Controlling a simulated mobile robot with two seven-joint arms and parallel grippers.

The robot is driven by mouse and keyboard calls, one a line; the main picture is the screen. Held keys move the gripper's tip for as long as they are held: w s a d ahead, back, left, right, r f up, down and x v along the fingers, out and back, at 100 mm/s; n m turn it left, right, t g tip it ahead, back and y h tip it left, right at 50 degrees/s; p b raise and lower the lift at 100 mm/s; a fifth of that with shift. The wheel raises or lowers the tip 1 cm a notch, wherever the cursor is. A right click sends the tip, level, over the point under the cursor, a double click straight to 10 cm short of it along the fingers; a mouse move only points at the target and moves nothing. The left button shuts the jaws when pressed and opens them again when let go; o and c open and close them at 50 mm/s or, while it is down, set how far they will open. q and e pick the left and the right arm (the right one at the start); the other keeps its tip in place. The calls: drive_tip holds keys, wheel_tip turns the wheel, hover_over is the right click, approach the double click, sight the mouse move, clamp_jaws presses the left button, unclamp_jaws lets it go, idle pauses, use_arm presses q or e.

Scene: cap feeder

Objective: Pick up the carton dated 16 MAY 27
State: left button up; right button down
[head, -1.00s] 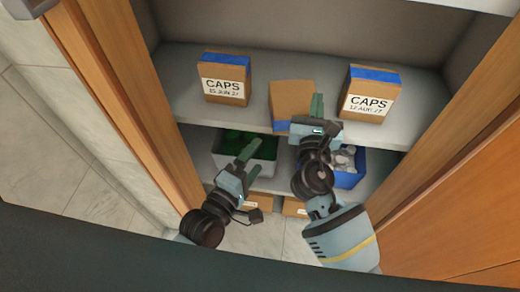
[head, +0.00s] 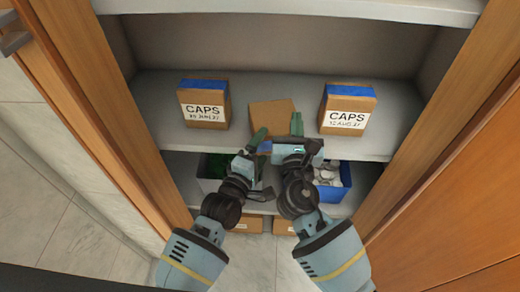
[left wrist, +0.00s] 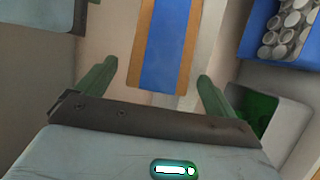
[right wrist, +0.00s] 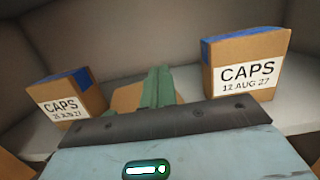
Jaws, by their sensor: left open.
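The middle carton (head: 272,114) is brown with a blue strip and stands turned between two other cartons on the upper shelf. No date shows on it. My left gripper (head: 257,141) is open at its front. In the left wrist view the blue strip of the carton (left wrist: 166,45) lies ahead, between the spread fingers (left wrist: 157,69). My right gripper (head: 297,122) is in front of the same carton's right part. In the right wrist view its fingers (right wrist: 157,86) are together with nothing seen between them, and they partly hide the carton (right wrist: 130,97).
On the lower shelf are a bin with green contents (head: 216,166) and a blue bin (head: 335,192) of grey caps. Wooden cabinet sides (head: 105,105) flank the shelves.

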use_arm(q)
drive_tip(key=shift+c, duration=0.3)
drive_tip(key=c, duration=1.3)
drive_tip(key=shift+o, duration=0.2)
use_arm(e)
drive_tip(key=shift+r, duration=0.65)
drive_tip(key=s+f, duration=0.1)
drive_tip(key=s, duration=1.1)
drive_tip(key=shift+f, duration=0.4)
